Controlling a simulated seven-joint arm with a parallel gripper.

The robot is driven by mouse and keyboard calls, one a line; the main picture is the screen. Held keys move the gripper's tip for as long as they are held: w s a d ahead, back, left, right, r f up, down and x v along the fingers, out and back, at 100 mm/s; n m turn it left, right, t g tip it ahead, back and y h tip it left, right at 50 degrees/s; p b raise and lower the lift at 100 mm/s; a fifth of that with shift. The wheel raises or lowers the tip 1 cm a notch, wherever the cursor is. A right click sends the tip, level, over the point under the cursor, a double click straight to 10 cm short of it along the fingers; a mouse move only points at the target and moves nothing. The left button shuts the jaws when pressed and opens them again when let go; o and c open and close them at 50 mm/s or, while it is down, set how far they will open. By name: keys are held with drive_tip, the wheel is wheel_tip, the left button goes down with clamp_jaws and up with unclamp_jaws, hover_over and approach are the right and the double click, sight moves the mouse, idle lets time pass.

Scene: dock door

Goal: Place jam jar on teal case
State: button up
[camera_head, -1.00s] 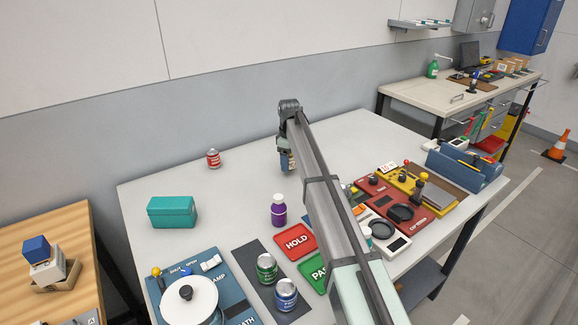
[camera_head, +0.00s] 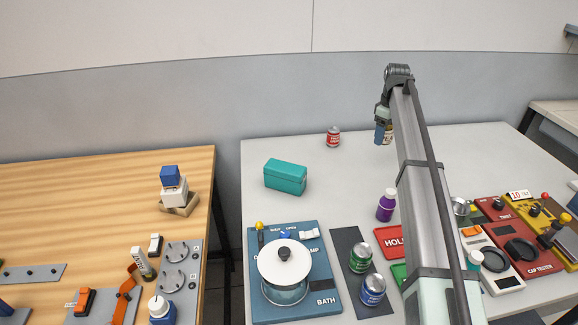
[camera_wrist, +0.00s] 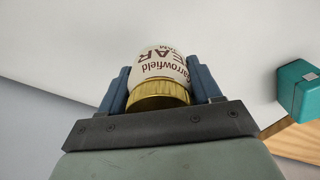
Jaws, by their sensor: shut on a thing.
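The jam jar (camera_wrist: 159,72) has a cream label reading "Farrowfield PEAR" and a gold lid, and sits between the two blue fingers in the wrist view. My gripper (camera_head: 384,133) is shut on it above the far part of the white table. In the head view the jar (camera_head: 389,134) shows only as a small strip beside the finger. The teal case (camera_head: 285,178) lies on the table's left part, well left of my gripper and apart from it. It also shows at the right edge of the wrist view (camera_wrist: 301,88).
A red can (camera_head: 333,137) stands between the case and my gripper, farther back. A purple bottle (camera_head: 386,205) stands right of the case. A blue bath station with a white-lidded pot (camera_head: 284,262) is in front of the case. Bare white table surrounds the case.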

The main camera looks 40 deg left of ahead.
drive_tip(key=s+a+r+n, duration=0.1)
drive_tip(key=s+a+r, duration=0.1)
drive_tip(key=s+a, duration=0.6)
drive_tip(key=s+a+r+n, duration=0.2)
drive_tip(key=s+a+r, duration=0.1)
drive_tip(key=s+a, duration=0.5)
wheel_tip(320, 180, up, 3)
drive_tip(key=m, duration=0.5)
hover_over(285, 166)
drive_tip(key=shift+s+f, duration=0.1)
drive_tip(key=shift+f, duration=5.05)
drive_tip(key=shift+f, duration=0.1)
drive_tip(key=o, duration=1.3)
